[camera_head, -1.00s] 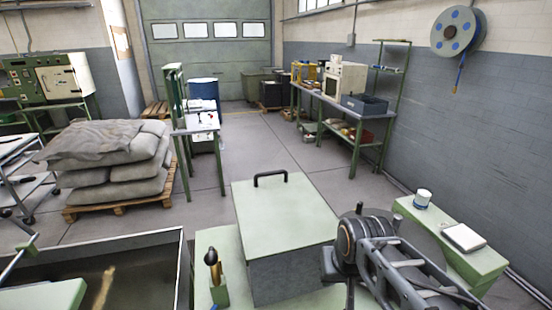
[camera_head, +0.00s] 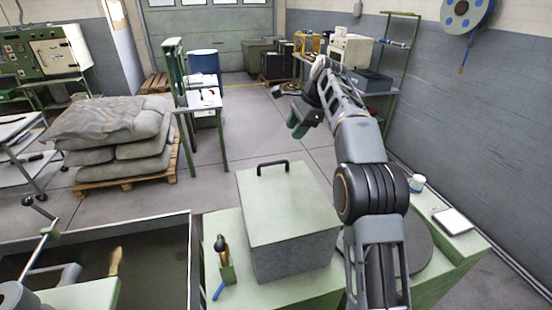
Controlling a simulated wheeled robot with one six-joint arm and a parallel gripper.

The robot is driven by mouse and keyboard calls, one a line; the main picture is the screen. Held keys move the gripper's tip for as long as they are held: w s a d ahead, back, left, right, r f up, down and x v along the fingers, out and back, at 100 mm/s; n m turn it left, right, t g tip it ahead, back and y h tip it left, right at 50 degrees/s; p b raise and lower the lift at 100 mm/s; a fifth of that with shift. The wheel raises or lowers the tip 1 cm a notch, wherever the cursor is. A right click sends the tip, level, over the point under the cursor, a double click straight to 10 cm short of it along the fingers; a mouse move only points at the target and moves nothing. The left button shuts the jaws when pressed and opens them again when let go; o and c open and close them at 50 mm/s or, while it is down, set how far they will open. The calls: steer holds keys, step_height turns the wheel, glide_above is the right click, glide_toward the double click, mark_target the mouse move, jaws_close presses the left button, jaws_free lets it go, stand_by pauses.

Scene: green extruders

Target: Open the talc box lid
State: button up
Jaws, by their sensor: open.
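The talc box (camera_head: 292,257) stands on a green bench, with a grey speckled body. Its pale green lid (camera_head: 290,205) lies flat and shut on top. A black bar handle (camera_head: 272,164) is on the lid near its far edge. My gripper (camera_head: 297,129) hangs from my raised arm, beyond and above the box in the picture, pointing down. Its green fingers are open and small in view, and nothing shows between them. It is apart from the handle.
A holder with a yellow-and-black-handled tool (camera_head: 224,258) stands left of the box. A dark open tank (camera_head: 150,245) is further left. A white jar (camera_head: 417,183) and a white pad (camera_head: 453,221) lie on the bench at right. Open floor lies behind the box.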

mark_target(276, 163)
steer(key=b+x, duration=0.2)
steer(key=x, duration=1.2)
steer(key=shift+w, duration=0.15)
steer(key=shift+r, duration=0.1)
steer(key=shift+c, duration=0.2)
jaws_close()
